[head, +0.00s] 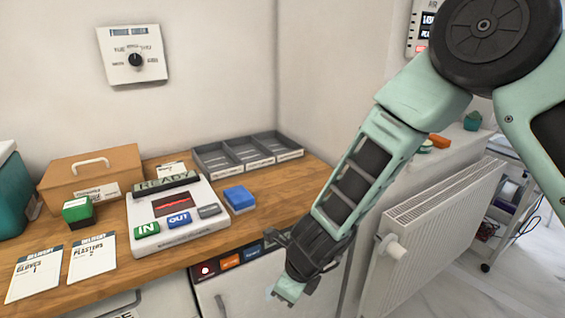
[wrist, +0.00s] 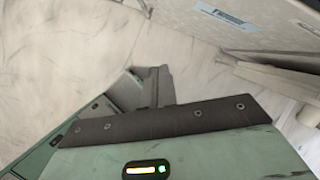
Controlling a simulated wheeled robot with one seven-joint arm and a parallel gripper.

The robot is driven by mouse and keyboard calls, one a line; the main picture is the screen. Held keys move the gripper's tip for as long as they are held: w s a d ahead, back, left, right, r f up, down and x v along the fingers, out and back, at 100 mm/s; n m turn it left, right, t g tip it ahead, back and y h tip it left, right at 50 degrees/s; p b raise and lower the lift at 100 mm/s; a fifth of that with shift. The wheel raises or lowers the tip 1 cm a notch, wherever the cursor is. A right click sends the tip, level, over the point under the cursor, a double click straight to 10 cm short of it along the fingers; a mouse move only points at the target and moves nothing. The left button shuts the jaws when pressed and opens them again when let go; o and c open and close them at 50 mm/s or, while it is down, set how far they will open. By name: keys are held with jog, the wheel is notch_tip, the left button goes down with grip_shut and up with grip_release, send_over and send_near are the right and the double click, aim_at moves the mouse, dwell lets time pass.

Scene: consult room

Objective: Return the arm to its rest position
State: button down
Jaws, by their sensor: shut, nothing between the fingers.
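My arm comes in from the upper right of the head view and reaches down. My gripper (head: 287,292) hangs in front of the wooden counter (head: 282,202), below its top edge, and points down. Its fingers are together with nothing held.
The counter holds a panel device (head: 170,225), a blue block (head: 239,198), a green-topped block (head: 78,211), a wooden box (head: 92,175) and a grey divided tray (head: 247,153). A white radiator (head: 440,235) stands close right of my arm. Cabinet fronts (head: 240,288) lie behind my gripper.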

jog(key=s+r+n+g+y, duration=0.2)
jog(key=s+r+n, duration=0.8)
jog(key=r+n, duration=0.5)
jog(key=s+d+r+n+h, duration=0.2)
jog(key=s+d+n, duration=0.3)
jog(key=n, duration=0.3)
jog(key=s+d+r+n+h, duration=0.2)
jog(key=s+d+n, duration=0.2)
jog(key=d+n, duration=0.4)
jog(key=shift+s+d+h, duration=0.25)
jog(key=shift+s+h, duration=0.05)
jog(key=shift+s, duration=0.1)
